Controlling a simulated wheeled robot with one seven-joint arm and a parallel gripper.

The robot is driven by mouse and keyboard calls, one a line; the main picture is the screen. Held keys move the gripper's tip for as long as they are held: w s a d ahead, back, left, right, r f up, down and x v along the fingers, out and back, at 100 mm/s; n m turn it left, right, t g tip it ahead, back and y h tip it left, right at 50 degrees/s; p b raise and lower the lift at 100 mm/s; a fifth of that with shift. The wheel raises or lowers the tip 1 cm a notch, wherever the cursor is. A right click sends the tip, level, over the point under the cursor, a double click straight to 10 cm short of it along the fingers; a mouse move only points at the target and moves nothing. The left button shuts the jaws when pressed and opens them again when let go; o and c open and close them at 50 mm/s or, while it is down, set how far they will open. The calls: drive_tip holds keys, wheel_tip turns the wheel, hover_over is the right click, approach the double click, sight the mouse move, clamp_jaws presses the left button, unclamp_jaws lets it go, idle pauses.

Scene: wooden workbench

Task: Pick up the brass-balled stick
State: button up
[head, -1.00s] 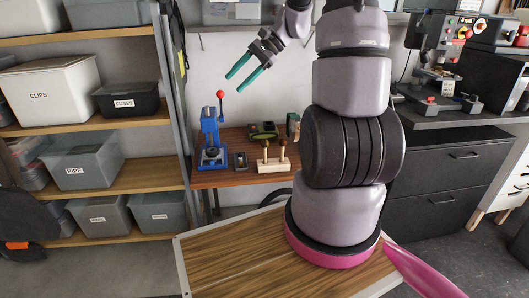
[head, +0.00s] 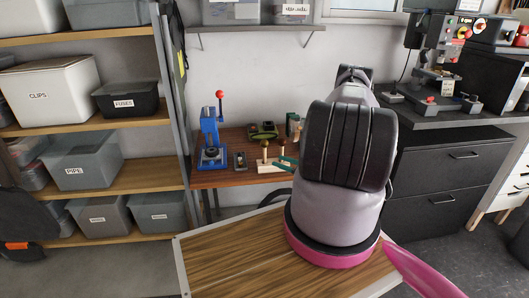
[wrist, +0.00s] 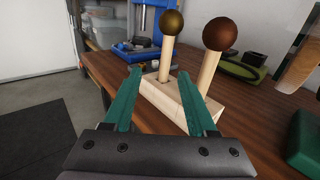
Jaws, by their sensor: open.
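The brass-balled stick (wrist: 167,58) stands upright in a pale wooden block (wrist: 154,96), its dull gold ball on top. A second stick (wrist: 209,72) with a darker brown ball stands to its right in the same block. My gripper (wrist: 160,73) is open and empty, its green fingers pointing at the block. In the wrist view the brass-balled stick shows between the fingertips, a little beyond them.
The block stands on a wooden workbench (head: 222,178). Green items (head: 263,131) lie behind. In the wrist view a green object (wrist: 305,142) is close on the right.

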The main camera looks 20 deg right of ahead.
sight(264, 158)
drive_tip(key=shift+m+t+h, duration=0.3)
drive_tip(key=shift+m+h, duration=0.1)
drive_tip(key=shift+m, duration=0.1)
drive_tip(key=w, duration=0.1)
drive_tip(key=w+a+f, duration=0.1)
drive_tip(key=w+f, duration=0.1)
drive_tip(key=shift+a+f, duration=0.15)
drive_tip(key=shift+a, duration=0.1)
drive_tip(key=shift+x, duration=3.15)
drive_tip(key=shift+w+d, duration=0.1)
drive_tip(key=shift+d, duration=0.1)
drive_tip(key=shift+c, duration=0.3)
clamp_jaws()
